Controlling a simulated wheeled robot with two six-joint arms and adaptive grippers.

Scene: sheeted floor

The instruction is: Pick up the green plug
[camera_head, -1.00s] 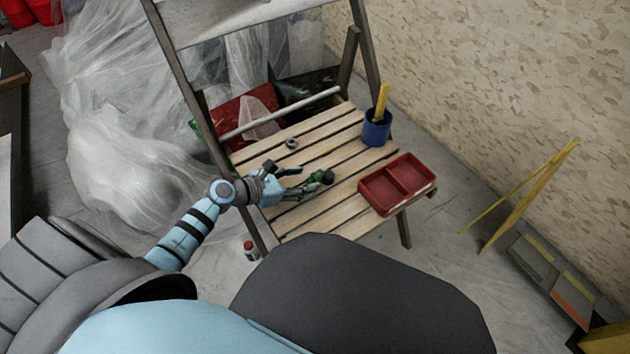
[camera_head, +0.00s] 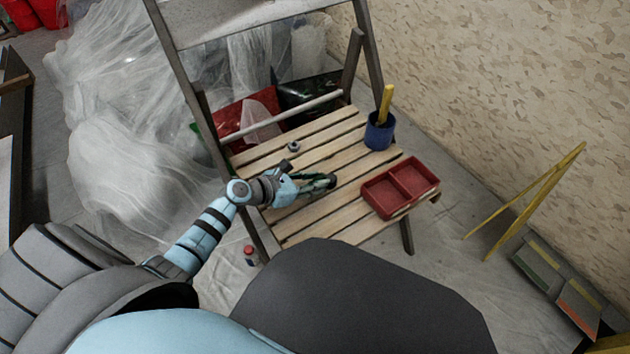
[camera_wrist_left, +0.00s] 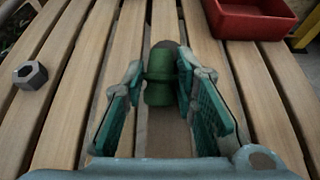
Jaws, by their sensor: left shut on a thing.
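The green plug (camera_wrist_left: 160,78) is between the two teal-padded fingers of my left gripper (camera_wrist_left: 163,88) in the left wrist view. Both fingertips touch its sides, and its far end is dark. In the head view my left gripper (camera_head: 318,182) is over the slatted wooden seat, with the dark end of the plug (camera_head: 331,181) at its fingertips. I cannot tell whether the plug rests on the slats or is just above them. My right gripper is not in view.
A red two-part tray (camera_head: 400,186) sits at the seat's right. A blue cup (camera_head: 379,132) with a yellow stick stands behind it. A grey nut (camera_head: 293,146) lies on the slats (camera_head: 345,134). A small bottle (camera_head: 250,254) stands on the floor, left of the seat.

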